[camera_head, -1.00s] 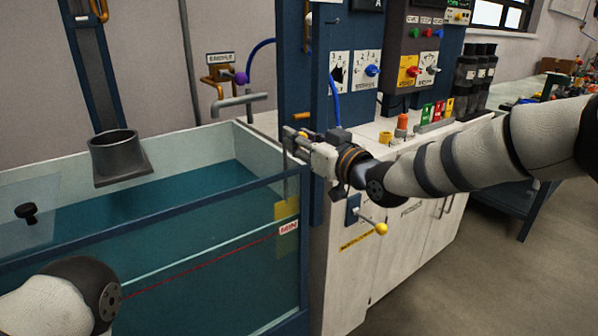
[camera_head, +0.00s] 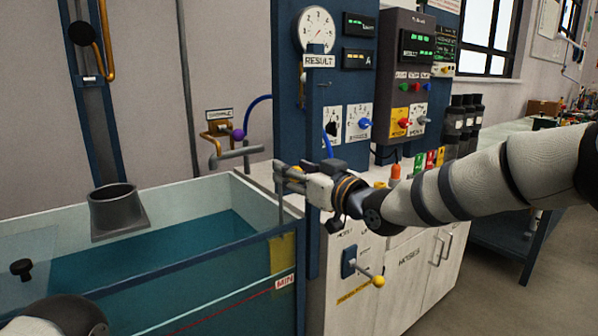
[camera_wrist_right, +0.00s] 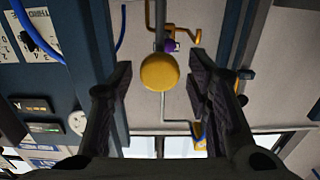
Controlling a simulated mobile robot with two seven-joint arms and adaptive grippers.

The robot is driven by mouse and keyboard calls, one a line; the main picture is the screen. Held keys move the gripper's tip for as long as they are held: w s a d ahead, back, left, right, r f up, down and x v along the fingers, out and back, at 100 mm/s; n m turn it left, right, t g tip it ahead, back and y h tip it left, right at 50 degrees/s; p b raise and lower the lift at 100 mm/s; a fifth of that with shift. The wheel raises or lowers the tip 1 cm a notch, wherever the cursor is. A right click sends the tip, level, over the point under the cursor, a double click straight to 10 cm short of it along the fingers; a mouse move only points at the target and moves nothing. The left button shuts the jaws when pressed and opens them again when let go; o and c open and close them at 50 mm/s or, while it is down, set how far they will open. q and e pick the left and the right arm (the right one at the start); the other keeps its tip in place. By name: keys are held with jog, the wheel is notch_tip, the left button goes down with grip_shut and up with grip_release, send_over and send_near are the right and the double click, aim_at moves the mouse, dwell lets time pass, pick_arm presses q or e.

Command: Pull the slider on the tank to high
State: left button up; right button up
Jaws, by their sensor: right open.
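The tank (camera_head: 190,282) holds blue-green water and has a blue frame. A MIN label (camera_head: 283,281) and a yellow plate (camera_head: 282,250) are at its right front corner. My right gripper (camera_head: 284,180) is above this corner, jaws pointing left. In the right wrist view my right gripper (camera_wrist_right: 163,90) is open, with a round yellow knob (camera_wrist_right: 160,72) showing between its fingers. It does not grip the knob. I cannot tell for sure whether this knob is the slider's; in the head view my gripper may hide it. My left gripper is out of view.
A white cabinet with a yellow-knobbed lever (camera_head: 378,281) is below my right arm. A purple-knobbed tap (camera_head: 238,134) is on the wall.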

jog(key=v, duration=1.1)
jog(key=shift+s+d, duration=0.2)
jog(key=shift+s, duration=0.15)
